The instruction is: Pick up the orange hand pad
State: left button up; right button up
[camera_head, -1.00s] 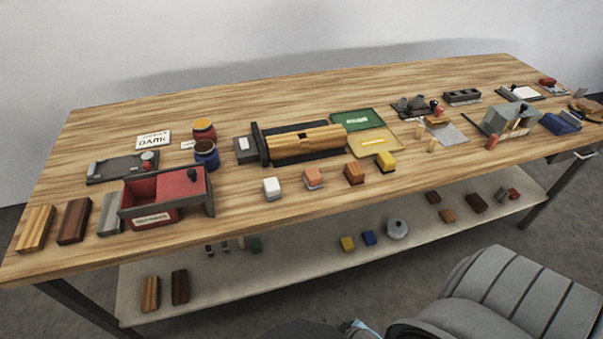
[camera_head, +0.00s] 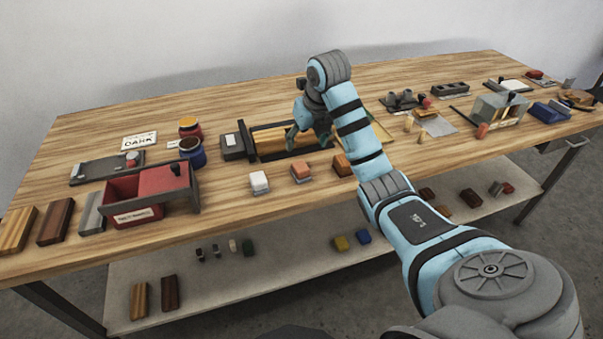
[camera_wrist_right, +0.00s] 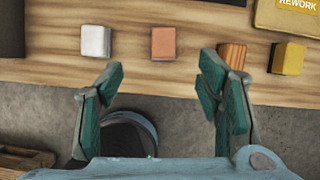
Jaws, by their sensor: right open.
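The orange hand pad (camera_head: 300,170) is a small block with an orange top and a pale base. It sits near the front edge of the table, between a white pad (camera_head: 259,182) and a brown wooden block (camera_head: 342,165). In the right wrist view the orange pad (camera_wrist_right: 164,43) lies ahead of the fingers, between their lines. My right gripper (camera_head: 308,140) is above the table, behind and above the orange pad in the head view. In the wrist view the right gripper (camera_wrist_right: 165,90) is open and empty. My left gripper is not in view.
A conveyor-like bed (camera_head: 268,143) lies behind the pads. A red box (camera_head: 135,199) stands at the left. A yellow block (camera_wrist_right: 287,58) is right of the wooden block, and a yellow REWORK tray (camera_wrist_right: 290,18) lies beyond. A lower shelf (camera_head: 215,285) holds several small items.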

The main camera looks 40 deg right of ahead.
jog(key=x, duration=0.4)
jog(key=b+x, duration=0.1)
jog(key=x, duration=0.4)
jog(key=b+x, duration=0.1)
jog(key=x, duration=0.4)
jog(key=shift+s+d+f, duration=0.2)
jog(key=shift+s+d, duration=0.05)
jog(key=shift+s, duration=0.05)
jog(key=shift+r, duration=0.1)
jog(key=c, duration=1.2)
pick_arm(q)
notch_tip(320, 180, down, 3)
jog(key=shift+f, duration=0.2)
pick_arm(e)
jog(key=shift+r, duration=0.1)
notch_tip(320, 180, up, 14)
jog(key=p, duration=0.2)
notch_tip(320, 180, up, 6)
jog(key=p, duration=0.5)
send_over(300, 166)
pick_arm(q)
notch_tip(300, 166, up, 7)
jog(key=shift+b, duration=0.3)
pick_arm(e)
jog(key=shift+s, duration=0.1)
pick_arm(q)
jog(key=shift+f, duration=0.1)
